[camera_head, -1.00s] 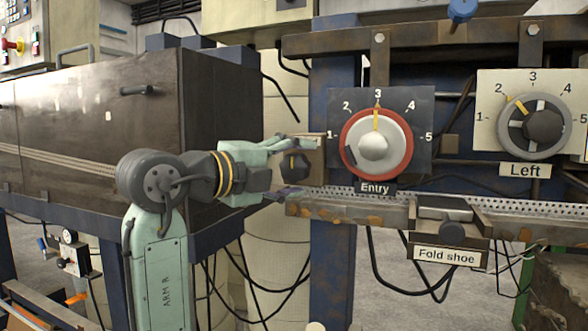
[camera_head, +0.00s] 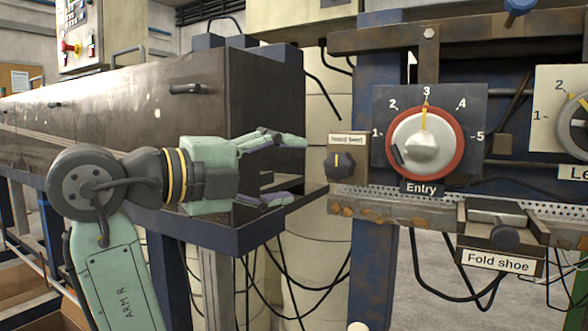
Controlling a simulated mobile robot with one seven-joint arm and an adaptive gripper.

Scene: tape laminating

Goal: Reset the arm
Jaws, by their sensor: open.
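My arm (camera_head: 112,262) comes up from the lower left and bends to the right at its dark round joint. My gripper (camera_head: 292,170) is open and empty, its two fingers spread apart and pointing right. It is left of the small dark knob (camera_head: 340,164), which has a yellow mark pointing up, with a gap between fingertips and knob. The red-rimmed Entry dial (camera_head: 425,145) is further right, its yellow pointer at 3.
A large dark metal cabinet (camera_head: 120,110) stands behind my arm. The Fold shoe block (camera_head: 496,232) sits on the perforated rail (camera_head: 385,207) at the right. Part of another dial (camera_head: 575,125) shows at the right edge. Black cables (camera_head: 300,290) hang below.

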